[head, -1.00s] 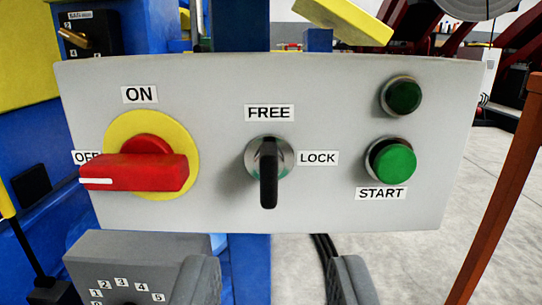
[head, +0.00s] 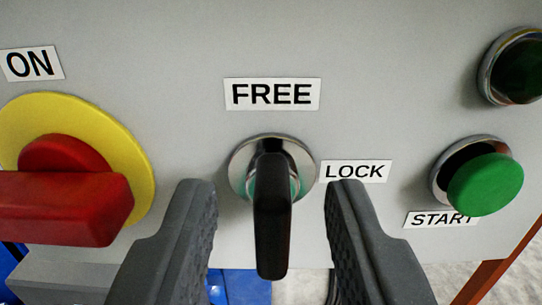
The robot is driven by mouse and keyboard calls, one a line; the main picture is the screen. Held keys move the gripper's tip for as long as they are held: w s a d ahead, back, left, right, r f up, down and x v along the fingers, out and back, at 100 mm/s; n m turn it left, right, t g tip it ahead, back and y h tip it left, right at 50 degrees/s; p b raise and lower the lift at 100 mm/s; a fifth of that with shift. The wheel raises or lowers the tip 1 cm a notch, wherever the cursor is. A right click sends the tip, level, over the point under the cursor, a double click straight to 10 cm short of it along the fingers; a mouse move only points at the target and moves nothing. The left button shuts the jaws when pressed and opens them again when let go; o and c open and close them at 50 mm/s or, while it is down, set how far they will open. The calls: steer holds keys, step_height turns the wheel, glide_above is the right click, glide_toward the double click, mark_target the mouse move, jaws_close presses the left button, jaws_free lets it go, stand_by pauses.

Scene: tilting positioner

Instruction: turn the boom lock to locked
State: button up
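The boom lock (head: 272,215) is a black lever handle on a round chrome bezel in the middle of a grey panel. A FREE label (head: 272,94) is above it and a LOCK label (head: 355,171) is to its right. The handle appears vertical in the picture, in line with FREE. My gripper (head: 271,190) is open. Its two dark grey fingers stand to the left and right of the handle, with a visible gap on each side.
A red rotary switch (head: 65,205) on a yellow disc is left of my left finger, with its ON label above. The green START button (head: 485,183) and a dark green lamp (head: 518,68) are at the right. The grey panel (head: 180,110) fills most of the view.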

steer(key=shift+w+r, duration=0.1)
steer(key=shift+w, duration=0.65)
jaws_close()
